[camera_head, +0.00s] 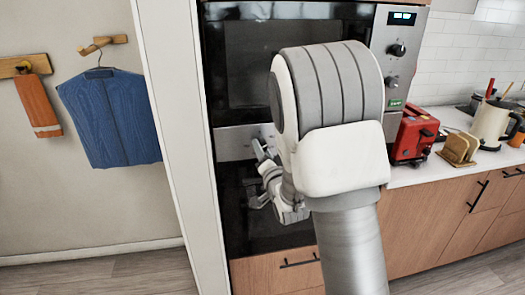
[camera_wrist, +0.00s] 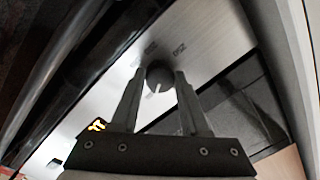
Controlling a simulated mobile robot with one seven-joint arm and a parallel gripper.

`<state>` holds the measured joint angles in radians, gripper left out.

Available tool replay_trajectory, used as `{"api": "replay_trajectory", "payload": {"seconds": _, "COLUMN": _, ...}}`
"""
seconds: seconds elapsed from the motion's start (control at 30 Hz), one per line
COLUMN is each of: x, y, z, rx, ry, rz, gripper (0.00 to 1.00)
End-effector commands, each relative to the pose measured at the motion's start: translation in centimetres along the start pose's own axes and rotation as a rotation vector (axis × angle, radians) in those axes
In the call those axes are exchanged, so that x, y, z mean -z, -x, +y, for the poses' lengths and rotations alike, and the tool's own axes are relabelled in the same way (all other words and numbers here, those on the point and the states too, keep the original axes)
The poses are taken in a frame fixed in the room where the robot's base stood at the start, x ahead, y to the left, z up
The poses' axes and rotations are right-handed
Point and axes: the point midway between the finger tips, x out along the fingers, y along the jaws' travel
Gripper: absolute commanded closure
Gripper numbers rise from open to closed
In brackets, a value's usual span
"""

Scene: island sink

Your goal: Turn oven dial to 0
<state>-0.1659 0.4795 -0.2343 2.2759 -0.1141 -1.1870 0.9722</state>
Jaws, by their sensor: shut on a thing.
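The oven dial (camera_wrist: 161,77) is a dark round knob with a pale mark on its face, set in a silver control panel (camera_wrist: 205,40). In the head view my gripper (camera_head: 260,150) reaches the silver panel (camera_head: 231,144) of the lower oven (camera_head: 240,215). My arm and wrist hide the dial there.
An upper oven (camera_head: 255,60) has two knobs (camera_head: 397,50) and a lit display (camera_head: 402,18). A bar handle (camera_wrist: 60,55) lies near my gripper at the left in the wrist view. A red toaster (camera_head: 412,135) stands on the counter at right.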

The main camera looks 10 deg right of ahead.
Motion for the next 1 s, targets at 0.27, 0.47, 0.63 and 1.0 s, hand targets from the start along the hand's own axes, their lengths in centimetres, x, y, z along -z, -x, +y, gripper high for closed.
{"api": "replay_trajectory", "payload": {"seconds": 0.27, "x": 0.01, "y": -0.01, "z": 0.00, "rx": 0.000, "ry": 0.000, "rz": 0.000, "gripper": 1.00}}
{"api": "replay_trajectory", "payload": {"seconds": 0.47, "x": -0.06, "y": -0.02, "z": 0.09, "rx": 0.000, "ry": 0.019, "rz": 0.000, "gripper": 1.00}}
{"api": "replay_trajectory", "payload": {"seconds": 0.63, "x": -0.16, "y": -0.03, "z": 0.20, "rx": -0.001, "ry": 0.083, "rz": -0.002, "gripper": 1.00}}
{"api": "replay_trajectory", "payload": {"seconds": 1.0, "x": -0.22, "y": -0.04, "z": 0.39, "rx": -0.014, "ry": 0.383, "rz": -0.011, "gripper": 1.00}}
